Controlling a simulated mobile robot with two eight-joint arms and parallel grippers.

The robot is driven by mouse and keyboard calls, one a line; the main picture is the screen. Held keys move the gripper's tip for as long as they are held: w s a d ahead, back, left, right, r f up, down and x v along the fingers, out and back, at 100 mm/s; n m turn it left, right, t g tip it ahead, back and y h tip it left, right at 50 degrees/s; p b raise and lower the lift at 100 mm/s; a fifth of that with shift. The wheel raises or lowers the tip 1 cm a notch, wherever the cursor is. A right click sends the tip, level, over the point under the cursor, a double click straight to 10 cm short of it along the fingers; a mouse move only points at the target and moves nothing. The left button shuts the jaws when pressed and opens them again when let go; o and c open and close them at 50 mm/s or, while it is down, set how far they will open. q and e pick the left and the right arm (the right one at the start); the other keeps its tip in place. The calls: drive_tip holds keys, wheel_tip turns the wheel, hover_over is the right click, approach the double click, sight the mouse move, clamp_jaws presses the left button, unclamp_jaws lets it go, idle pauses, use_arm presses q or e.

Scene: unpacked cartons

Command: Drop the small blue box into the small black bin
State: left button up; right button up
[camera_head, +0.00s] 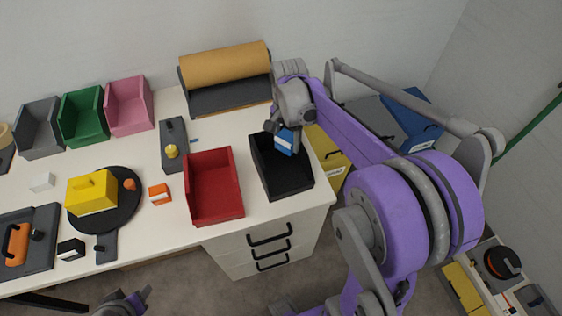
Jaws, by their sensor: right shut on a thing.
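The small blue box (284,141) has a white band. It is in my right gripper (279,131), which is shut on it. The gripper comes down over the back part of the small black bin (292,192), with the box at or just above the bin's opening. I cannot tell whether the box touches the bin. The bin is open-topped and stands near the table's right front corner. Part of my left gripper (128,303) shows at the bottom edge, away from the table things; its jaws are unclear.
A red bin (214,187) stands just left of the black bin. A brown roll on a dark holder (229,101) is behind. Orange (159,194), white (42,182) and yellow (91,193) boxes lie to the left. Grey, green and pink bins line the wall.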

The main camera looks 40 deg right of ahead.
use_arm(q)
drive_tip(key=f+b, duration=0.1)
drive_tip(key=s+f+b, duration=0.1)
drive_tip(key=f, duration=0.1)
drive_tip(key=shift+f, duration=0.25)
use_arm(e)
wheel_tip(320, 180, down, 5)
drive_tip(key=shift+r, duration=0.1)
drive_tip(key=o, duration=1.4)
drive_tip(key=shift+c, duration=0.2)
drive_tip(key=shift+r, duration=0.1)
wheel_tip(320, 180, up, 11)
drive_tip(key=shift+f, duration=0.15)
use_arm(q)
drive_tip(key=shift+w+r, duration=0.15)
drive_tip(key=shift+r, duration=0.3)
use_arm(e)
drive_tip(key=shift+a, duration=0.1)
